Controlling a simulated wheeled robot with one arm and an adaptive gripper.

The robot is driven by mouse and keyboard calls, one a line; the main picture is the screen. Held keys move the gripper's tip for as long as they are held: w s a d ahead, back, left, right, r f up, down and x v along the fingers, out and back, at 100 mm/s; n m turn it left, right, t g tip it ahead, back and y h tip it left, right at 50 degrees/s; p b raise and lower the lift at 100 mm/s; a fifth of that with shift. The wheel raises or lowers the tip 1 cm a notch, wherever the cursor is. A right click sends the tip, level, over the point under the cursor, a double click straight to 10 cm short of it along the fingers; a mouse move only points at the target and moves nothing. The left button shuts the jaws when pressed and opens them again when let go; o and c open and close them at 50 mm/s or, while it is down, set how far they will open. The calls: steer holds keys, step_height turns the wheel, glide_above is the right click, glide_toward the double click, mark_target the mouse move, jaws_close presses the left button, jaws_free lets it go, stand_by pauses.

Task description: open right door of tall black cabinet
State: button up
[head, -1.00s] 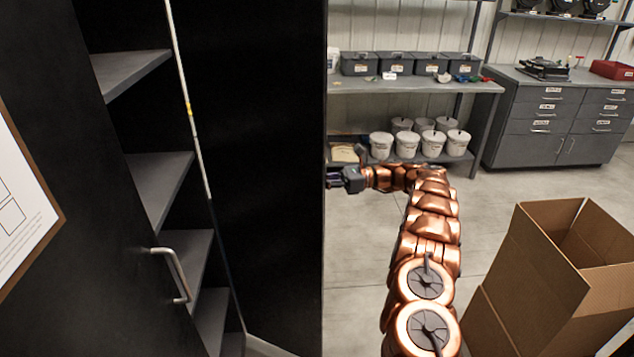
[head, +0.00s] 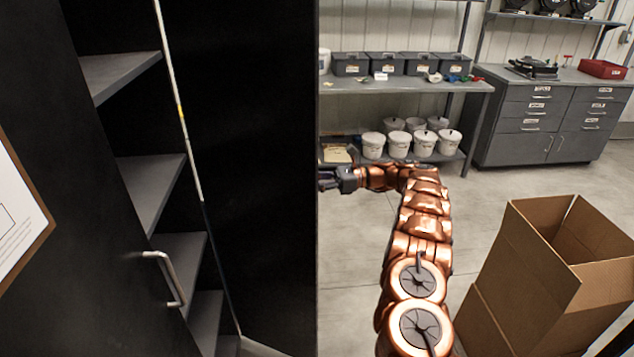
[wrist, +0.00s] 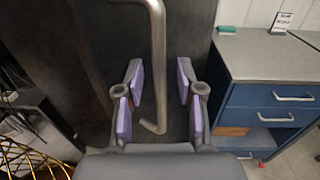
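The tall black cabinet shows its grey shelves (head: 150,185) in the head view. Its left door (head: 85,250), with a metal handle (head: 168,278), stands in the left foreground. The right door (head: 260,170) stands open as a broad black panel right of the shelves. My gripper (head: 327,180) is at this panel's outer edge, partly hidden behind it. In the wrist view, a bent metal handle (wrist: 158,70) on a dark panel runs between the purple pads of my gripper (wrist: 160,100). The fingers are open, with gaps on both sides of the handle.
An open cardboard box (head: 545,270) stands on the floor at right. A grey bench (head: 420,88) with bins and white buckets (head: 398,143) is behind my arm, and grey drawers (head: 545,120) stand back right. Blue drawers (wrist: 270,95) are right in the wrist view.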

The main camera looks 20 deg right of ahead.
steer(key=shift+d, duration=0.15)
steer(key=d, duration=0.6)
steer(key=shift+s+d+f, duration=0.2)
steer(key=shift+s+d, duration=0.1)
steer(key=shift+s, duration=0.1)
steer(key=shift+s+d+r, duration=0.15)
steer(key=shift+d, duration=0.05)
stand_by(0.3)
stand_by(0.4)
